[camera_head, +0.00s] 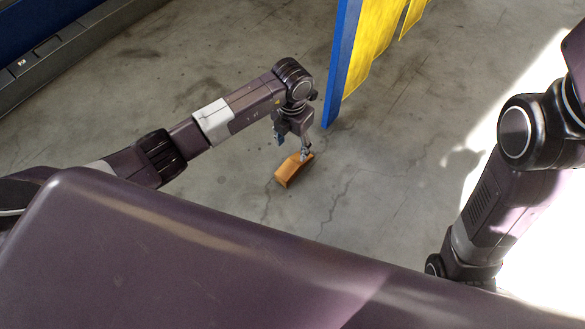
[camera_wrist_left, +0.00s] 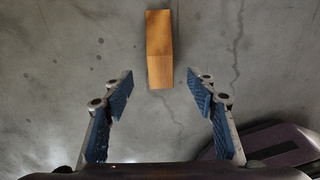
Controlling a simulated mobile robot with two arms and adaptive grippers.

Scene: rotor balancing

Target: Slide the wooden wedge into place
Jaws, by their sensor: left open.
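The wooden wedge (camera_head: 292,171) is an orange-brown block lying on the concrete floor below my left gripper (camera_head: 290,147). In the left wrist view the wedge (camera_wrist_left: 159,48) is at top centre, lined up with the gap between the fingers and beyond their tips. My left gripper (camera_wrist_left: 160,92) is open, with blue-padded fingers spread wide and nothing between them. In the head view one fingertip overlaps the wedge; I cannot tell whether it touches. My right arm is at the right, but its gripper is out of sight.
A blue post (camera_head: 342,70) with yellow panels (camera_head: 375,40) stands just beyond the wedge. A dark blue structure (camera_head: 45,50) runs along the upper left. The cracked concrete floor (camera_head: 390,200) around the wedge is clear, with a bright sunlit patch at the right.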

